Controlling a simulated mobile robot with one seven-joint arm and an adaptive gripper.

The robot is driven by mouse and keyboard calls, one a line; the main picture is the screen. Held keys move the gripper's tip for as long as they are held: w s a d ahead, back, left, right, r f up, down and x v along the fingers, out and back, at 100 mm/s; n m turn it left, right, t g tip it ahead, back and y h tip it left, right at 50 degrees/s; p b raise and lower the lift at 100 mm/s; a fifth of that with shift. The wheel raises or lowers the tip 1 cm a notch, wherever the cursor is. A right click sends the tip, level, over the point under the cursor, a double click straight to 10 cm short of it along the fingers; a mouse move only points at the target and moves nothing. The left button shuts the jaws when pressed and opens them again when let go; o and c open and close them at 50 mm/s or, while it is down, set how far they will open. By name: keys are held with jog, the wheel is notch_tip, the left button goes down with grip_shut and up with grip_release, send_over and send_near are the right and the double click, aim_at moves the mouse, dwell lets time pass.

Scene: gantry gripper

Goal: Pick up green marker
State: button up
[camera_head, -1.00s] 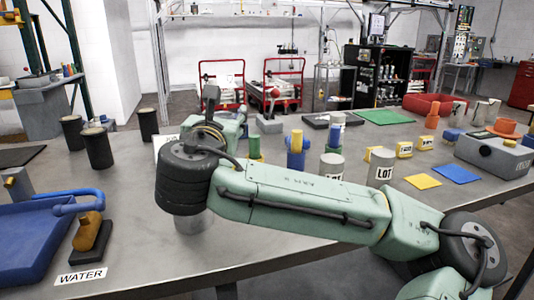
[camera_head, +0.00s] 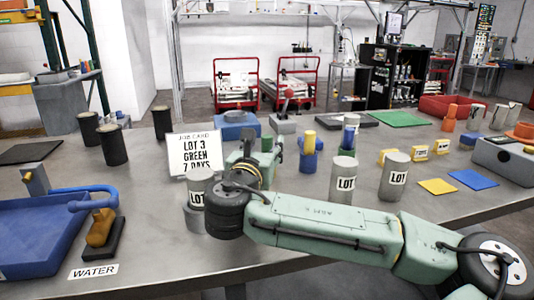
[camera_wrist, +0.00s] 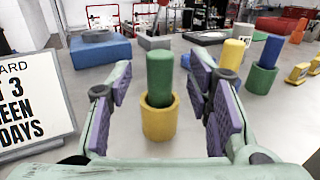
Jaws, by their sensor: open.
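The green marker (camera_wrist: 160,76) stands upright in a yellow cup (camera_wrist: 161,120) in the wrist view. My gripper (camera_wrist: 163,98) is open, with one purple-padded finger to each side of the marker and a gap on both sides. In the head view the marker (camera_head: 266,143) shows as a small green top beside my gripper (camera_head: 256,152); its cup is hidden by my arm.
A job card (camera_head: 193,154) reading "LOT 3 GREEN 7 DAYS" stands close left of my gripper. A yellow marker (camera_head: 309,140) in a blue holder (camera_head: 309,162) stands to the right. Grey LOT cylinders (camera_head: 343,180) stand nearer. A blue block (camera_wrist: 100,50) lies behind left.

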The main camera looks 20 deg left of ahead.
aim_at(266, 144)
jog(key=w, duration=0.3)
jog(key=shift+w+a, duration=0.2)
jog(key=shift+w, duration=0.05)
grip_shut()
dwell(0.4)
